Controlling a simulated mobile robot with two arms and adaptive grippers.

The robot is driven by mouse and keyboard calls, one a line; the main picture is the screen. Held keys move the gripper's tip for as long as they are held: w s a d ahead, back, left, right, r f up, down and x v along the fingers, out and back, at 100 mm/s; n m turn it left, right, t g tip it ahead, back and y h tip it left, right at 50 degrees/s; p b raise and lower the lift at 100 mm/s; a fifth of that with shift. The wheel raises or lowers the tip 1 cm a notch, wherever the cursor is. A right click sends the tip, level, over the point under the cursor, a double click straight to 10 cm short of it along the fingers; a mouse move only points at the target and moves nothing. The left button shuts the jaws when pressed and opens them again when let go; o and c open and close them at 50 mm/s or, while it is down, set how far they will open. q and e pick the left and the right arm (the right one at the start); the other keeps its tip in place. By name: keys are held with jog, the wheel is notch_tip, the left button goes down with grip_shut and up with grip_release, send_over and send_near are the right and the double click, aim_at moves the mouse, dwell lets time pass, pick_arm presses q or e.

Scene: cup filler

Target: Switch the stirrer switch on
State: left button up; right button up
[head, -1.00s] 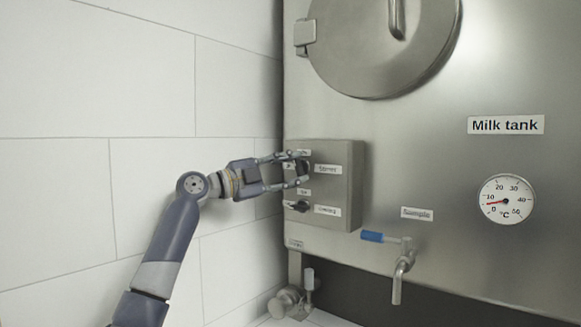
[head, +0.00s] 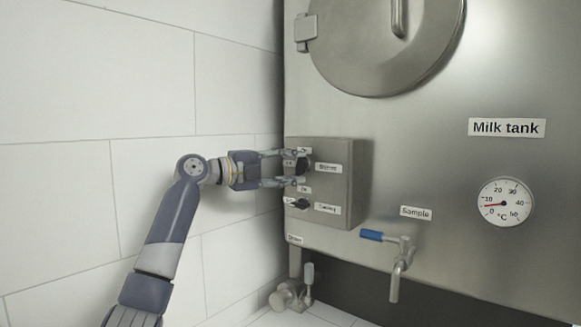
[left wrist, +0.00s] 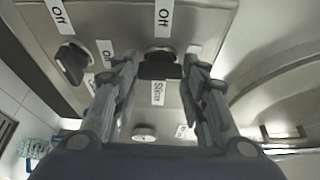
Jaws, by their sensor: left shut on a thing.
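The stirrer switch (left wrist: 160,68) is a black knob on the upper part of the grey control box (head: 345,185), beside the label "Stirrer" (head: 328,168). My left gripper (head: 300,168) reaches the box from the left and is shut on this knob. In the left wrist view, the fingers of my left gripper (left wrist: 160,75) stand on both sides of the knob, and an "Off" label (left wrist: 164,14) is just above it. The knob is partly hidden by the fingers in the head view. My right gripper is in neither view.
The cooling switch (head: 298,203), another black knob, sits just below my left gripper. The box is on the milk tank (head: 420,140). A sample tap (head: 400,262) with a blue handle is lower right. The white tiled wall (head: 100,80) is on the left.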

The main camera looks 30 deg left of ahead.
pick_arm(q)
jog(key=o, duration=1.1)
jog(key=shift+c, duration=0.2)
jog(key=v, duration=0.7)
jog(key=shift+s, duration=0.2)
jog(key=shift+a+f, duration=0.1)
